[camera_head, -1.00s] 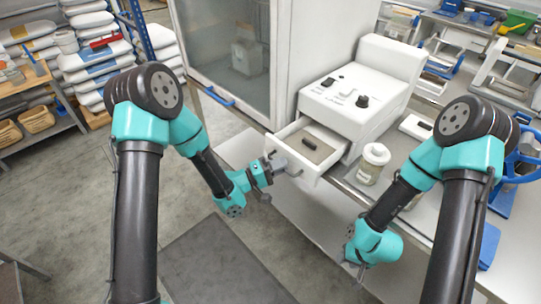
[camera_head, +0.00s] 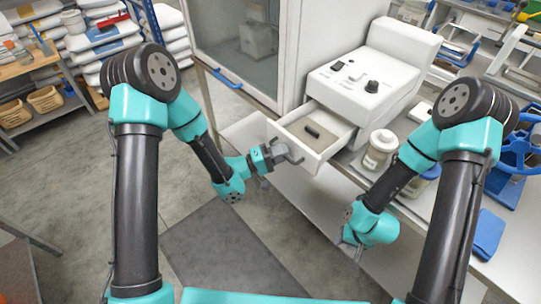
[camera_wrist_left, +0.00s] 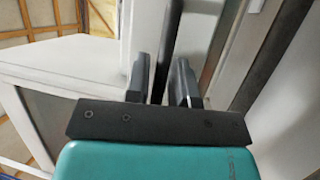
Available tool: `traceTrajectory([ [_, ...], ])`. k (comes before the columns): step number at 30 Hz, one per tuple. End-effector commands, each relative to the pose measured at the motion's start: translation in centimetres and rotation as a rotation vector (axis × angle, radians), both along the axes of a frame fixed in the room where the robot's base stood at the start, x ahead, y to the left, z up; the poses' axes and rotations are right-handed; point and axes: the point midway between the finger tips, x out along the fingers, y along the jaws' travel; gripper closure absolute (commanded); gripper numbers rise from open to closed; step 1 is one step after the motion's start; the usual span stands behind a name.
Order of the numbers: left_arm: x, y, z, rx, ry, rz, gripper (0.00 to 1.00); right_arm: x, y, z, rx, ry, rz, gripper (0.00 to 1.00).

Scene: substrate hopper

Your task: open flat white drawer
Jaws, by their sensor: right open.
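The flat white drawer (camera_head: 338,135) is pulled partway out of the front of the white machine (camera_head: 366,85). A small dark block lies on its grey-brown bottom. My left gripper (camera_head: 289,152) is at the drawer's front panel, with its fingers spread apart. In the left wrist view its two fingers (camera_wrist_left: 161,82) are apart, with a dark bar behind the gap. Whether they touch the drawer's handle is hidden. My right gripper (camera_head: 357,248) is low in front of the table's edge, away from the drawer, open and small in view.
A lidded jar (camera_head: 380,150) stands on the table just right of the drawer. A glass-doored cabinet (camera_head: 236,45) stands behind and left. A blue-wheeled device (camera_head: 520,165) and a blue pad (camera_head: 488,233) are at the right. The floor in front is clear.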

Motion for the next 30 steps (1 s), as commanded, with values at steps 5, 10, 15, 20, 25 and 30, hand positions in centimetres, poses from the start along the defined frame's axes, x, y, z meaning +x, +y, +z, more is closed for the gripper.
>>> traceTrajectory([
  [5,-0.1,0.3,-0.1,-0.001,0.001,0.001,0.77,0.0,0.0,0.0,0.0,0.0,0.0,0.57],
  [10,-0.5,1.5,-0.3,0.0,0.003,0.003,0.77,0.0,0.0,0.0,0.0,0.0,0.0,0.57],
  [15,-1.4,3.7,-0.8,0.001,0.002,0.004,0.77,0.0,0.0,0.0,0.0,0.0,0.0,0.57],
  [20,-2.4,5.9,-1.2,0.0,0.003,0.004,0.77,0.0,0.0,0.0,0.0,0.0,0.0,0.57],
  [25,-3.4,8.1,-1.6,0.0,0.001,0.004,0.77,0.0,0.0,0.0,0.0,0.0,0.0,0.57],
  [30,-4.3,10.2,-2.1,0.001,0.002,0.004,0.77,0.0,0.0,0.0,0.0,0.0,0.0,0.57],
])
